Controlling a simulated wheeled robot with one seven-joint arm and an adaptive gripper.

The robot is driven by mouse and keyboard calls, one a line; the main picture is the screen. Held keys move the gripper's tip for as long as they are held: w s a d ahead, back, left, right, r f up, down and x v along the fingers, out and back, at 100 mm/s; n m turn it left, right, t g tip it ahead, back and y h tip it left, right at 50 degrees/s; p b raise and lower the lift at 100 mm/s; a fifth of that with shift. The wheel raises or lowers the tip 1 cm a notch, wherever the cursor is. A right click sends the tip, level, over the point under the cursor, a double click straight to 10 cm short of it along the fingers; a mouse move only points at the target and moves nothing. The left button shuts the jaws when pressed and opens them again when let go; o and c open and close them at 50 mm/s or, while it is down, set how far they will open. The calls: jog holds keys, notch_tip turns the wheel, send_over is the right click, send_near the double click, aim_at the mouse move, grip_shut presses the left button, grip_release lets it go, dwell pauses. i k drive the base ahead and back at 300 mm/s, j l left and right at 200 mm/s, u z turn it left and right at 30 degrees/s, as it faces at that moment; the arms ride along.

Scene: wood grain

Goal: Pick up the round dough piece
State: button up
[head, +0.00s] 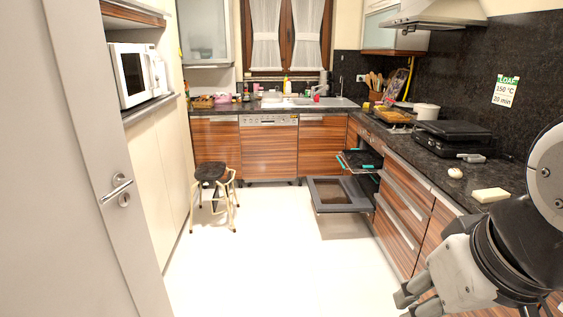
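A small, pale, round piece (455,173), which looks like the round dough piece, lies on the dark right-hand counter (425,160). It sits between the black appliance and a pale rectangular block. My gripper (414,301) is at the bottom right, in front of the wooden drawers and lower in the picture than the dough. It is well apart from the dough. Its fingertips are partly cut off by the bottom edge, and their opening is unclear. I see nothing held in it.
A pale block (490,195) lies near the dough. A black appliance (450,138) stands behind it. The oven door (338,194) hangs open over the floor. A stool (214,190) stands at left. The middle floor is clear.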

aim_at(455, 174)
jog(key=i, duration=1.85)
jog(key=i+z, duration=0.5)
jog(key=i+j+z, duration=0.35)
jog(key=i+z, duration=0.15)
jog(key=i+j+z, duration=0.15)
jog(key=i+z, duration=0.3)
jog(key=i+j+z, duration=0.25)
jog(key=z, duration=0.15)
